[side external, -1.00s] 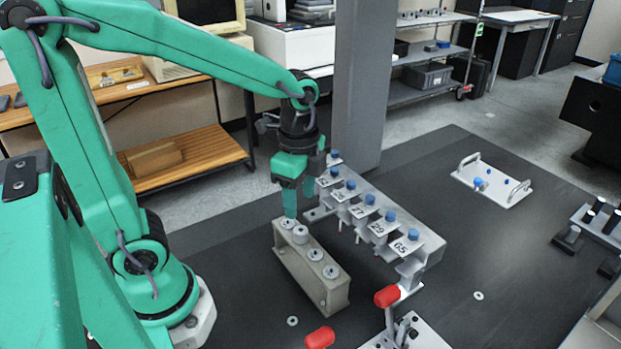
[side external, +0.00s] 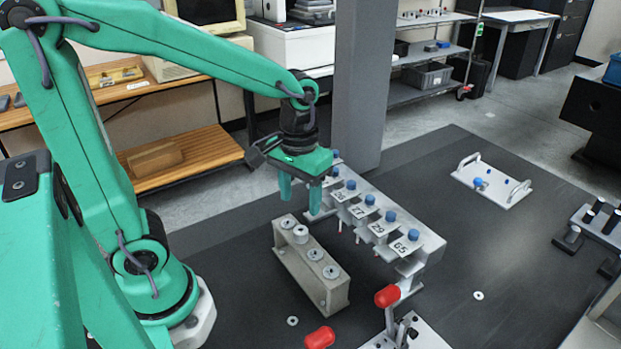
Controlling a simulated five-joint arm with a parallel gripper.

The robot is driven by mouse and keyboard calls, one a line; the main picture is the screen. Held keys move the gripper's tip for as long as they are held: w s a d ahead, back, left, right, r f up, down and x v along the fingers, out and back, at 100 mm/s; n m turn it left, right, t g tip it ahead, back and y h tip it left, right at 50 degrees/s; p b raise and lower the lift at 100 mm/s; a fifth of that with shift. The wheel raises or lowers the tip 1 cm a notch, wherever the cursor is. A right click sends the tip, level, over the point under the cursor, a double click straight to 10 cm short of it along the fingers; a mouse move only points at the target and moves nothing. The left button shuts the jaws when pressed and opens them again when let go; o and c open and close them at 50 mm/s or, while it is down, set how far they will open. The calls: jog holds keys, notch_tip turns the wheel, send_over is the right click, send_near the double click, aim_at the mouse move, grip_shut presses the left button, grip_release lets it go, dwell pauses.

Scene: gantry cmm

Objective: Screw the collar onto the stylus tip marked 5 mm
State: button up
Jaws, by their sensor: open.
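My gripper (side external: 300,205) is open and empty, its two green fingers pointing down above the far end of a beige block (side external: 325,292). Several silver round collars sit in a row on top of the block; the second from the far end (side external: 300,232) stands taller than the others. Just right of the block is a grey rack (side external: 428,240) holding several stylus tips with blue caps, such as the nearest one (side external: 413,235). Number labels sit on the rack by the tips; the nearest looks like 65, and I cannot make out a 5 mm mark. My gripper hides the rack's far end.
Red-handled clamps (side external: 387,296) stand in front of the rack. Small washers lie on the dark mat (side external: 478,296). A white tray with handles (side external: 490,180) is at the back right. A grey column (side external: 360,85) rises behind the rack. The mat right of the rack is mostly clear.

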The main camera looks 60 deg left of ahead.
aim_at(301, 230)
jog(key=shift+n, duration=1)
jog(key=shift+f, duration=0.15)
jog(key=shift+f, duration=3.75)
jog(key=shift+c, duration=0.2)
jog(key=c, duration=1)
jog(key=shift+m, duration=2.1)
